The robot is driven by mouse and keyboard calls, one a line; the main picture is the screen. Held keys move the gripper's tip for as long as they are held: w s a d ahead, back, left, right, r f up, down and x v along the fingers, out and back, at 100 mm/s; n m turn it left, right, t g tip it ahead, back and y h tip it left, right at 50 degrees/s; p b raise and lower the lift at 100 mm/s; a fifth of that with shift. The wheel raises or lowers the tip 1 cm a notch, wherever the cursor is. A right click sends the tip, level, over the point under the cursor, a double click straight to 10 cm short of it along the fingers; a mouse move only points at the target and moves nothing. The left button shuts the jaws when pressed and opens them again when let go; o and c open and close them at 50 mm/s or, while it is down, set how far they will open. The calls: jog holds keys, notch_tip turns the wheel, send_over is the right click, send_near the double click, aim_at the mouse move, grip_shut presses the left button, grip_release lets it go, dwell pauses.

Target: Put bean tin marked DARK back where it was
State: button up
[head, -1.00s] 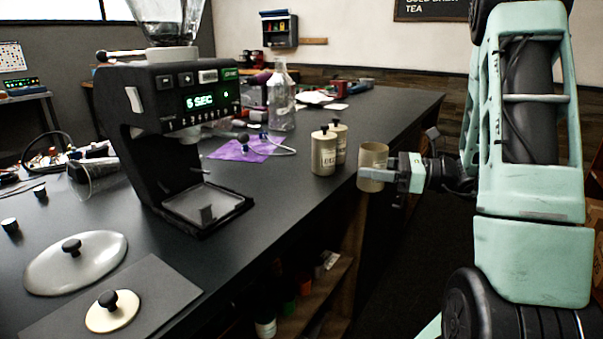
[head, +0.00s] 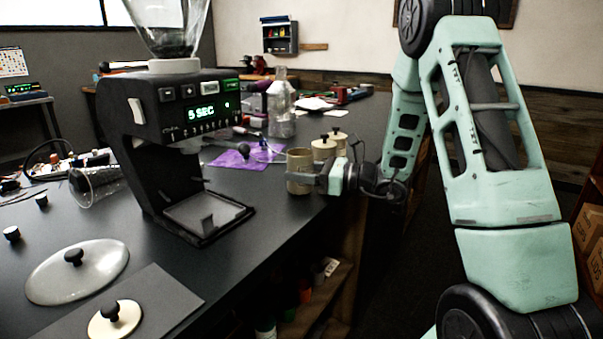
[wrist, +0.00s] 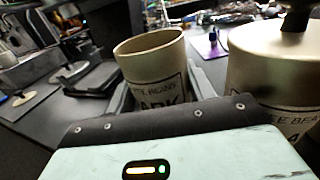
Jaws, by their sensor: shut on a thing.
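The bean tin marked DARK (head: 299,160) is a gold-beige cylinder with no lid on it. The letters "ARK" show on its label in the wrist view (wrist: 152,72). My gripper (head: 308,180) is shut around the tin's side and holds it upright at the counter's right edge. I cannot tell whether its base touches the counter. Two lidded tins stand just behind and to its right, a nearer one (head: 322,150) and a farther one (head: 340,140). A lidded tin also fills the right of the wrist view (wrist: 275,75), close beside the held tin.
A black grinder (head: 165,110) stands left on the dark counter (head: 262,215). A cream lid (head: 115,322) lies on a grey mat (head: 165,290) at front left, near a glass lid (head: 60,275).

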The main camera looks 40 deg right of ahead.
jog(key=shift+f, duration=0.3)
jog(key=shift+f, duration=0.2)
jog(key=o, duration=0.8)
jog(key=shift+r, duration=0.1)
jog(key=shift+d+r, duration=0.1)
jog(key=v, duration=1.2)
jog(key=shift+b, duration=0.4)
